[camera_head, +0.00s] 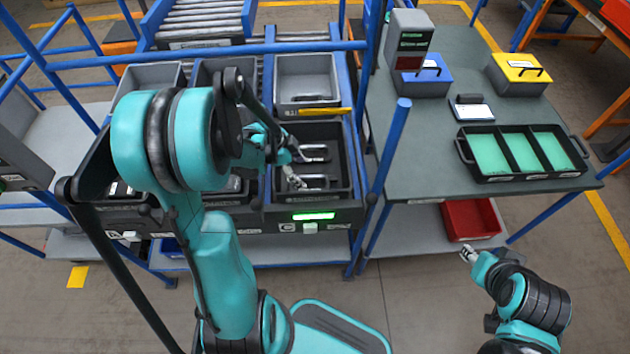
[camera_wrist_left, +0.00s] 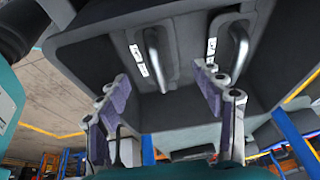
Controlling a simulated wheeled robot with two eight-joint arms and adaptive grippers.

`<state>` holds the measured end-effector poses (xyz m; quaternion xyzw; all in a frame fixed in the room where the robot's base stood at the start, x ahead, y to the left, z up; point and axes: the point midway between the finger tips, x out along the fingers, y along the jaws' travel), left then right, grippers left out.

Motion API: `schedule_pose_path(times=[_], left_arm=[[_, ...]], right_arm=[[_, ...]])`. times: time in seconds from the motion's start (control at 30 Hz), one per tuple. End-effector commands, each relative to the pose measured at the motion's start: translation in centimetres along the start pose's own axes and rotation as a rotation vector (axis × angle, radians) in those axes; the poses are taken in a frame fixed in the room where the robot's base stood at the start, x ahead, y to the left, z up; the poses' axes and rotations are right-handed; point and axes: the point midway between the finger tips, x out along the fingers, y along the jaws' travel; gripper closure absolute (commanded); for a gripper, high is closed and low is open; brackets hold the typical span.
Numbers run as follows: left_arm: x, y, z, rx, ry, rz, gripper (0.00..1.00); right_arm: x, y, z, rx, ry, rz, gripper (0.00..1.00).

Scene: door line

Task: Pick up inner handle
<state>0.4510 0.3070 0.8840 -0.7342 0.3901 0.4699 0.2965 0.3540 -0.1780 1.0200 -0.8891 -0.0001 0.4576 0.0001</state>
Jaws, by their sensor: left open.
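Two grey metal handles lie in a dark bin (camera_head: 350,190) on the rack. One handle (camera_head: 315,152) is farther back and the other handle (camera_head: 318,182) is nearer the front. My left gripper (camera_head: 292,172) reaches into the bin from the left, beside the handles. In the left wrist view, my left gripper (camera_wrist_left: 158,88) is open and empty. One handle (camera_wrist_left: 157,58) shows between its fingers and the other handle (camera_wrist_left: 239,50) shows to the right. Contact with either handle cannot be seen. My right gripper (camera_head: 468,254) hangs low at the right, apart from everything; its jaw state is unclear.
A grey bin (camera_head: 305,78) sits behind the dark bin. Blue rack posts (camera_head: 390,150) stand to its right. The grey table (camera_head: 420,155) holds a green-lined tray (camera_head: 487,178), a blue box and a yellow box. A red bin (camera_head: 470,219) is below.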

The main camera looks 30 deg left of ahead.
Motion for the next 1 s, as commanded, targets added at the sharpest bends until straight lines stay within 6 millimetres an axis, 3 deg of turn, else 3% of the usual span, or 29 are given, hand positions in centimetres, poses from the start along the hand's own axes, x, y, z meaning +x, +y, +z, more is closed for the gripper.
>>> schedule_pose_path(times=[0.43,0.7,0.73,0.9,1.0], left_arm=[[6.0,0.4,-0.2,0.001,-0.001,-0.001,0.33],[6.5,0.4,-0.4,-0.002,-0.002,-0.001,0.33],[6.5,0.4,-0.4,-0.002,-0.002,-0.001,0.35],[6.5,0.4,-0.4,-0.002,-0.001,-0.001,0.75],[6.5,0.3,-0.4,-0.002,-0.001,-0.002,0.75]], right_arm=[[2.5,0.0,1.8,0.000,0.000,0.000,0.60],[2.6,0.0,1.8,0.000,0.000,0.000,0.60],[2.6,0.0,1.8,0.000,0.000,0.000,0.60],[2.6,0.0,1.8,0.000,0.000,0.000,0.60],[2.6,0.0,1.8,0.000,0.000,0.000,0.60]])
